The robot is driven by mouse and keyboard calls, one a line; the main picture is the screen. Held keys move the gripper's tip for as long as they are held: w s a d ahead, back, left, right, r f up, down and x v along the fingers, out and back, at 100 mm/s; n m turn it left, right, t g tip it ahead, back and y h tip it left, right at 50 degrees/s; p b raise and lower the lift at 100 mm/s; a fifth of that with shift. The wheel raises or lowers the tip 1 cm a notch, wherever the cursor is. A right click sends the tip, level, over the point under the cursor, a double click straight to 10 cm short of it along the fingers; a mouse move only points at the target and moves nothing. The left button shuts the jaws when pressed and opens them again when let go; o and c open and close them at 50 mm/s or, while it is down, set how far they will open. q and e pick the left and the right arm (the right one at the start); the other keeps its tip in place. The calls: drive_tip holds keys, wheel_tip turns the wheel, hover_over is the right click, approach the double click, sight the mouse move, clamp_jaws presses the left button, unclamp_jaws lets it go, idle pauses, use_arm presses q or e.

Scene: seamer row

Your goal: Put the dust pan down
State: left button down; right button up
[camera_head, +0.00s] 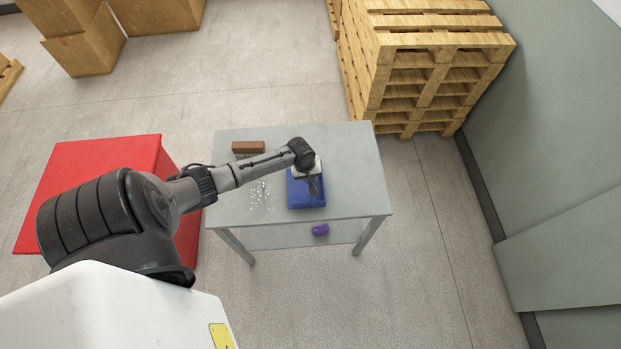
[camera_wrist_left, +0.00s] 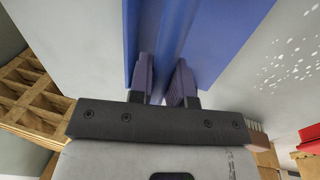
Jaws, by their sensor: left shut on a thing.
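The blue dust pan (camera_head: 306,197) is over the right middle part of the grey table (camera_head: 350,165). I cannot tell whether it touches the tabletop or hangs just above it. My left gripper (camera_head: 315,188) reaches down to it from above. In the left wrist view the two fingers of the gripper (camera_wrist_left: 164,80) are shut on a raised blue ridge of the dust pan (camera_wrist_left: 215,40). The gripper hides part of the pan. My right gripper is not in view.
White bits (camera_head: 262,196) lie scattered left of the pan. A brown brush (camera_head: 248,147) lies at the table's back edge. A purple object (camera_head: 320,230) is on the lower shelf. A red block (camera_head: 90,185) stands to the left; stacked pallets (camera_head: 430,75) stand behind right. The table's right side is clear.

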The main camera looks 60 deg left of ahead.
use_arm(q)
drive_tip(key=shift+f, duration=0.7)
drive_tip(key=shift+f, duration=0.15)
drive_tip(key=c, duration=1.1)
unclamp_jaws()
drive_tip(key=shift+o, duration=0.2)
wheel_tip(320, 180, up, 11)
drive_tip(key=s+p, duration=0.2)
drive_tip(key=s+d+r+m, duration=0.1)
drive_tip(key=s+d+m, duration=0.4)
drive_tip(key=d, duration=0.3)
drive_tip(key=s+d+m, duration=0.4)
drive_tip(key=d, duration=0.5)
drive_tip(key=s+d+r+m+t, duration=0.1)
drive_tip(key=s+d+r+m, duration=0.5)
drive_tip(key=s+d+r, duration=0.1)
drive_tip(key=shift+d+r+t+y, duration=0.25)
drive_tip(key=shift+r+t+y, duration=0.05)
drive_tip(key=shift+r, duration=0.6)
